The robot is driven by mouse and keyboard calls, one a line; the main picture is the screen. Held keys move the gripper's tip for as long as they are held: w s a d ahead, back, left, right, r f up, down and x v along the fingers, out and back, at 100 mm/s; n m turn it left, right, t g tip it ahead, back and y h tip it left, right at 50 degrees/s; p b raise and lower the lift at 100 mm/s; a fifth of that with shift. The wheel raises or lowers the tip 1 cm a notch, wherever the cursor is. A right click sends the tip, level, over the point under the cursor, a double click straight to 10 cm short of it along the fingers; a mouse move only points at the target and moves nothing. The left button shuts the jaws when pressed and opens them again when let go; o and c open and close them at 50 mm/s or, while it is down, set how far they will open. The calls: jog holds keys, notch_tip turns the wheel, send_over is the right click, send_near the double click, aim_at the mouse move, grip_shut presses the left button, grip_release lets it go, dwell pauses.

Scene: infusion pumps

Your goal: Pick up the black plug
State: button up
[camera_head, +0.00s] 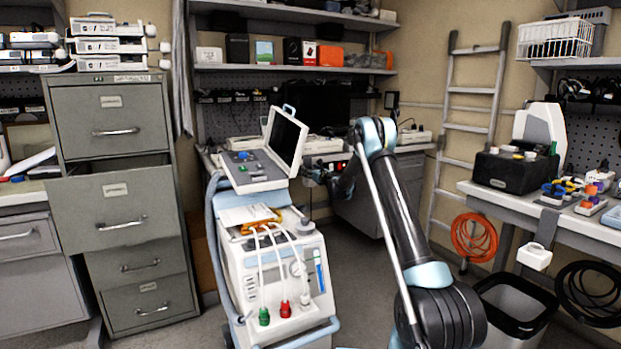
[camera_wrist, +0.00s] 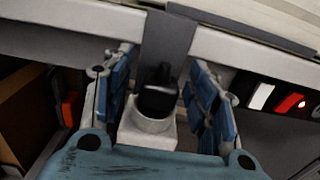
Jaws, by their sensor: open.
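In the wrist view my gripper (camera_wrist: 158,72) is open, with one blue finger on each side of a white cup-shaped holder (camera_wrist: 148,133). A dark upright piece, which looks like the black plug (camera_wrist: 160,95), stands in this holder, between the fingers. I see no finger clearly touching it, and its lower part is hidden inside the holder. A grey strap runs up behind it over a pale bench edge (camera_wrist: 70,14). In the head view my arm reaches to the back workbench, and the gripper is small, dark and partly hidden there.
A white medical cart (camera_head: 275,280) with an open-lidded device stands left of my arm. Grey file cabinets (camera_head: 115,130) are at the left. A black bin (camera_head: 515,308) and a side bench (camera_head: 580,221) are at the right. A similar white holder (camera_head: 534,257) hangs from that bench.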

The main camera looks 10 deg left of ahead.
grip_shut()
jog(key=shift+r, duration=0.1)
notch_tip(320, 180, up, 15)
dwell(1.5)
